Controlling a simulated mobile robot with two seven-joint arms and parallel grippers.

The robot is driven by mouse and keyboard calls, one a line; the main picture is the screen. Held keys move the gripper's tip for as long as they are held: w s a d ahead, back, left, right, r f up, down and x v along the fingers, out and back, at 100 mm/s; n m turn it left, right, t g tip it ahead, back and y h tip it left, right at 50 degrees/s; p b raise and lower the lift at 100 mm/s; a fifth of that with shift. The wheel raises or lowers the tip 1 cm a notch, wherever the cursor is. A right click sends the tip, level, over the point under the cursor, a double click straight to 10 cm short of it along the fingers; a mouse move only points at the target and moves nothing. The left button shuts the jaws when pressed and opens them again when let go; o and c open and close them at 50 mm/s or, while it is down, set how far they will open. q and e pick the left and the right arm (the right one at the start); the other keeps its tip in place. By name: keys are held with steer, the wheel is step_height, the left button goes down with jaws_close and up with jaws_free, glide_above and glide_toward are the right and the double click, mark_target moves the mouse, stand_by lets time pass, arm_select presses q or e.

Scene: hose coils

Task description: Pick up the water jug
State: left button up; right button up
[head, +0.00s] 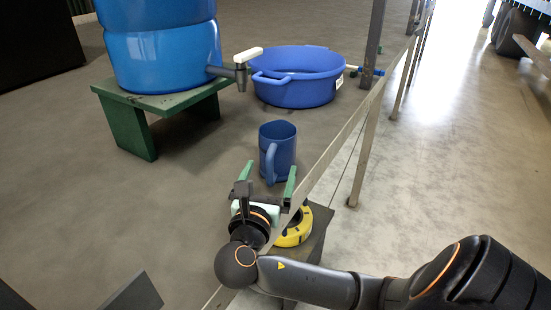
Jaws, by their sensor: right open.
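The water jug (283,146) is blue, upright, with an open top and a handle on its near side facing my arm. It stands in the middle of the head view, just beyond my right gripper. My right gripper (270,174) has green fingers spread apart, one to the left of the jug's handle and one to the right. It is open and empty. I cannot tell whether the fingers touch the jug. My left gripper is not in view.
A blue barrel (165,55) with a tap stands on a green stand (135,125) at the upper left. A blue tub (300,90) sits behind the jug. A rail (345,135) runs along the right. A yellow coil (294,228) lies on a small dark stand beneath my right gripper.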

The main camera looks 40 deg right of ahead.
steer(key=x, duration=0.5)
steer(key=shift+w, duration=0.1)
steer(key=shift+c, duration=0.4)
steer(key=c, duration=1.1)
